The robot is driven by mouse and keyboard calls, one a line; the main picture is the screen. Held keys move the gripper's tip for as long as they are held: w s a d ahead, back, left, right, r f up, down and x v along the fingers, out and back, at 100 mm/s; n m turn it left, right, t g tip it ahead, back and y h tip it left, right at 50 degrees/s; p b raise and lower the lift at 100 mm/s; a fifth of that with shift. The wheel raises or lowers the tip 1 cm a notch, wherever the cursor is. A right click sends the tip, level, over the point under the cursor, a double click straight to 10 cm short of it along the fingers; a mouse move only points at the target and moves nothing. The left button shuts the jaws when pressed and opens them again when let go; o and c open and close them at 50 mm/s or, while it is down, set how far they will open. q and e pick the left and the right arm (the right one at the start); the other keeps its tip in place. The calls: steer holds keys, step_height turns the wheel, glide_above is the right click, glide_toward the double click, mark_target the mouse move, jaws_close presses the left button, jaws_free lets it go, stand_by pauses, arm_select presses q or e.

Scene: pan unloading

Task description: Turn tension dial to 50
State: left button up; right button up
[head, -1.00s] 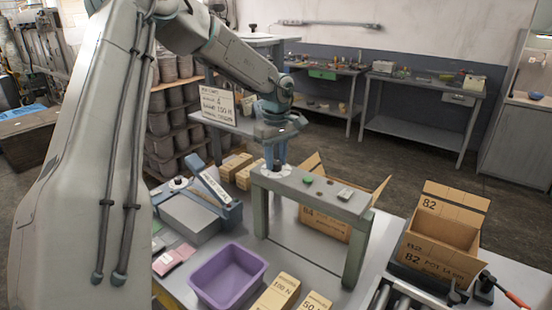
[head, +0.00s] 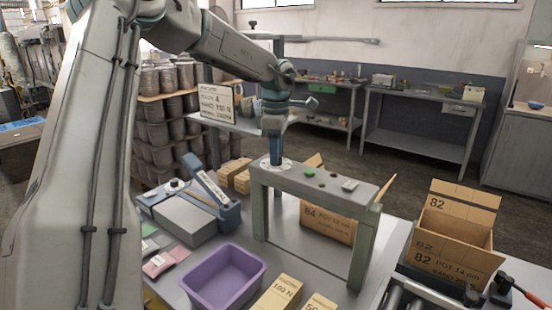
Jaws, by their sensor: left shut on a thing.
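The tension dial sits on top of a grey-green frame (head: 330,190), at its left end, on a pale round plate (head: 283,164). My left gripper (head: 276,155) points straight down over that plate and is shut on the dial knob. The fingers hide the knob, and the scale marks are too small to read. A green button (head: 309,171) and a small light plate (head: 350,185) are on the same top. My right gripper is not in view.
A purple bin (head: 225,277) and a blue-grey device (head: 205,205) stand left of the frame. Open cartons stand behind it and at the right (head: 455,235). Small boxes labelled 100 N (head: 278,297) and 50 N lie at the front. A sign (head: 217,101) stands behind.

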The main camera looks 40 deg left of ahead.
arm_select(q)
steer(key=n, duration=1.1)
steer(key=shift+r, duration=0.1)
steer(key=shift+n, duration=2.1)
steer(key=o, duration=1)
steer(key=shift+c, duration=0.2)
